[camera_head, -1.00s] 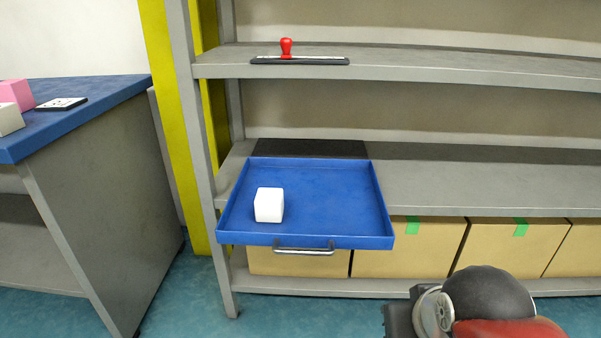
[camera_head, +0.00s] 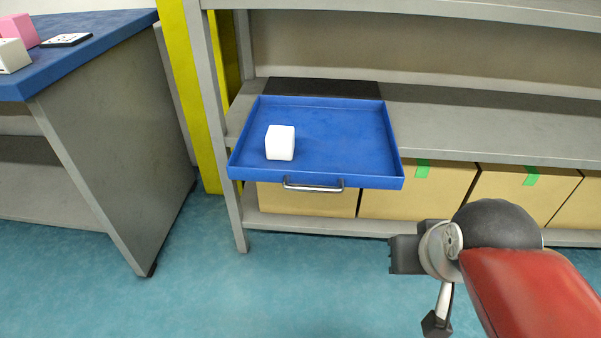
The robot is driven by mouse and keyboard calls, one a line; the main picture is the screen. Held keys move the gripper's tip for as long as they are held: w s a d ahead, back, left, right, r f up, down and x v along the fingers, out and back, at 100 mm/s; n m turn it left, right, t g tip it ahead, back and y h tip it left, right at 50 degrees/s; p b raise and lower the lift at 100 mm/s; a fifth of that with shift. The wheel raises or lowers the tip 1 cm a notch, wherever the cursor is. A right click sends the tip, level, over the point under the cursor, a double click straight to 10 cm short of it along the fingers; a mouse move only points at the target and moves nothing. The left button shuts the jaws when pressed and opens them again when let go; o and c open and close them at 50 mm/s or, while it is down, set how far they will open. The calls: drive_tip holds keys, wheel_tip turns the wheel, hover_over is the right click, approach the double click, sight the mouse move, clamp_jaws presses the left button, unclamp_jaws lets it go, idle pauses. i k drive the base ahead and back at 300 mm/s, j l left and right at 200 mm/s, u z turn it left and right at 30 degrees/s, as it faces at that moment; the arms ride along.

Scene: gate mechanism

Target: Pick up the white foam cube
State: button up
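A white cube (camera_head: 280,142) sits in the blue tray (camera_head: 330,183), in its left half. The tray has a metal handle on its front and rests on the middle shelf, sticking out over its front edge. Another white block (camera_head: 12,57) stands on the blue tabletop at the far left, cut by the picture edge. My arm shows at the lower right, well below and to the right of the tray. A dark part (camera_head: 437,323) hangs at its lower end. I cannot tell the gripper's fingers apart, and nothing held is visible.
A pink block (camera_head: 19,30) and a flat black-and-white plate (camera_head: 66,40) lie on the blue tabletop (camera_head: 100,20). A yellow post (camera_head: 205,100) stands beside the shelf. Cardboard boxes (camera_head: 415,190) fill the lower shelf. The floor in front is clear.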

sight(279, 140)
drive_tip(key=i+j, duration=0.1)
drive_tip(key=j, duration=0.55)
drive_tip(key=i+j, duration=0.1)
drive_tip(key=j, duration=0.6)
drive_tip(key=z, duration=0.05)
